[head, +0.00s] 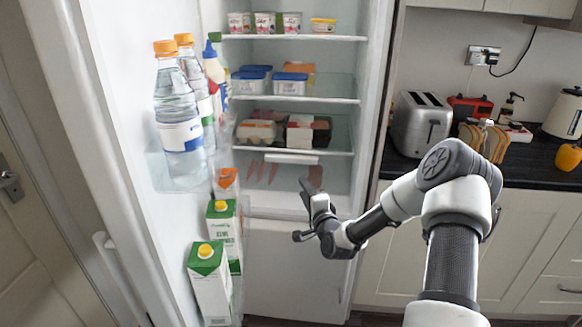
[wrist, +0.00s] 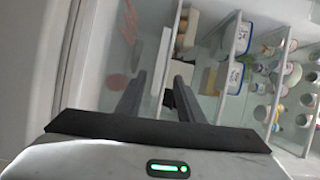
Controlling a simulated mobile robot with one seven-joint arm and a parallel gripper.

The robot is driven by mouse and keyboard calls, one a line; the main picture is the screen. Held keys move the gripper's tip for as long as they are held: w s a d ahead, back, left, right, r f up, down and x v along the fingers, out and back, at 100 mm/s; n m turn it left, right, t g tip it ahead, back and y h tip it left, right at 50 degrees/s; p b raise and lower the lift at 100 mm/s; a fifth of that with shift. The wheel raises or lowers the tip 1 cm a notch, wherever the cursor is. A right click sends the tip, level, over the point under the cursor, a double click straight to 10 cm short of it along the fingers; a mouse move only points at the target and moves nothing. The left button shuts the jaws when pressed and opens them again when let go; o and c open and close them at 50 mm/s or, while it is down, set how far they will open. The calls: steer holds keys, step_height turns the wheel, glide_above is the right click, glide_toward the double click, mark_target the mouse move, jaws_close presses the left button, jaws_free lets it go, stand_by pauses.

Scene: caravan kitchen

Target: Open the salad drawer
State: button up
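The salad drawer (head: 262,190) is a clear-fronted drawer low in the open fridge, with orange-red vegetables showing through it. Its white handle (head: 291,158) runs along the top of the front. The drawer looks closed. In the wrist view the drawer front (wrist: 125,50) is turned on its side, and the pale handle strip (wrist: 161,62) stands beyond the gap between my fingers. My gripper (head: 304,211) is open and empty in front of the drawer, lower than the handle in the head view. In the wrist view both dark fingers (wrist: 157,92) are apart, with no clear contact on the handle.
The fridge door stands open on the left, its shelves holding water bottles (head: 180,110) and green-white cartons (head: 210,280). Shelves above the drawer hold egg boxes (head: 257,132), blue-lidded tubs (head: 291,84) and yogurt pots (head: 265,22). A toaster (head: 421,124) stands on the right counter.

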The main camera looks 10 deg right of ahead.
steer(key=m, duration=0.1)
steer(key=b, duration=0.2)
glide_toward(291, 162)
steer(key=w, duration=0.7)
steer(key=shift+w+a, duration=0.2)
steer(key=shift+a, duration=0.1)
steer(key=shift+f, duration=0.1)
jaws_close()
